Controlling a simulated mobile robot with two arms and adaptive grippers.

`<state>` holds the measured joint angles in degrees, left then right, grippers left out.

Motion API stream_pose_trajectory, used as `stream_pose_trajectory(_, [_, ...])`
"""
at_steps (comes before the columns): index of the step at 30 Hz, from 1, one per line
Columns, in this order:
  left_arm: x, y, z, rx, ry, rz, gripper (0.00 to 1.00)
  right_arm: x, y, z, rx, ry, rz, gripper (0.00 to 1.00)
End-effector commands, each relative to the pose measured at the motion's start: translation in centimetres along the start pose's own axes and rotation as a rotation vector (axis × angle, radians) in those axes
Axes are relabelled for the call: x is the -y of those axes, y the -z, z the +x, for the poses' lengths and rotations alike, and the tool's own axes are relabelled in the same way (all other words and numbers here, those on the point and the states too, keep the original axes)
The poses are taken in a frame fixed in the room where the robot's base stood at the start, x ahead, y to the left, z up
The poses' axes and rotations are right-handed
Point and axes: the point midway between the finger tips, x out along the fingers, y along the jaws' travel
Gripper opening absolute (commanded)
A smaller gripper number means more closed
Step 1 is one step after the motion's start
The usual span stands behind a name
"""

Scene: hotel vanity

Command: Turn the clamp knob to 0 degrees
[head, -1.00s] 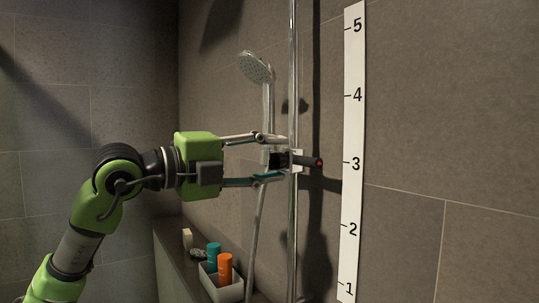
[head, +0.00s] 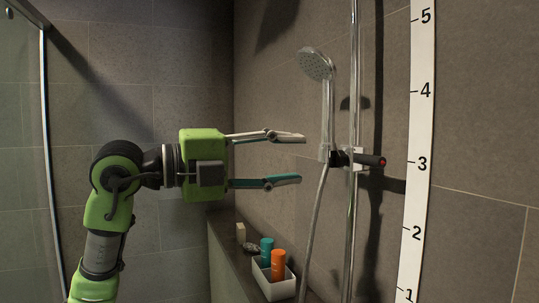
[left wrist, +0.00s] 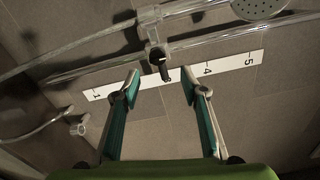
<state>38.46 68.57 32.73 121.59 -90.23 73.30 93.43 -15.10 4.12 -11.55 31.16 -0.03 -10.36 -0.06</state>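The clamp knob (head: 371,160) is a black handle with a red dot at its end, on the clamp of the chrome riser rail (head: 354,90). In the head view it points right, close to level with the 3 on the scale. In the left wrist view the knob (left wrist: 162,68) shows ahead, beyond and between the fingertips. The hand shower (head: 318,66) sits upright in the clamp's holder. My left gripper (head: 296,159) is open and empty, to the left of the clamp and apart from it. My right gripper is not in view.
A white numbered scale strip (head: 417,140) runs up the wall right of the rail. The shower hose (head: 313,225) hangs below the clamp. A ledge holds a white caddy (head: 276,288) with a teal bottle (head: 267,250) and an orange bottle (head: 278,265).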

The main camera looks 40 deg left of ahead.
Motion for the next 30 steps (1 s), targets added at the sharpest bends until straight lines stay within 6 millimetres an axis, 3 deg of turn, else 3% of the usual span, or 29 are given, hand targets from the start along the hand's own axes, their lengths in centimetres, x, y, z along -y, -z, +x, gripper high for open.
stream_pose_trajectory(9, [0.1,0.1,-2.8,-0.001,0.002,0.001,0.40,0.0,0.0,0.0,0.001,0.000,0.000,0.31])
stream_pose_trajectory(30, [0.1,0.1,-2.9,0.000,0.001,0.001,0.40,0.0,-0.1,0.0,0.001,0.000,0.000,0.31])
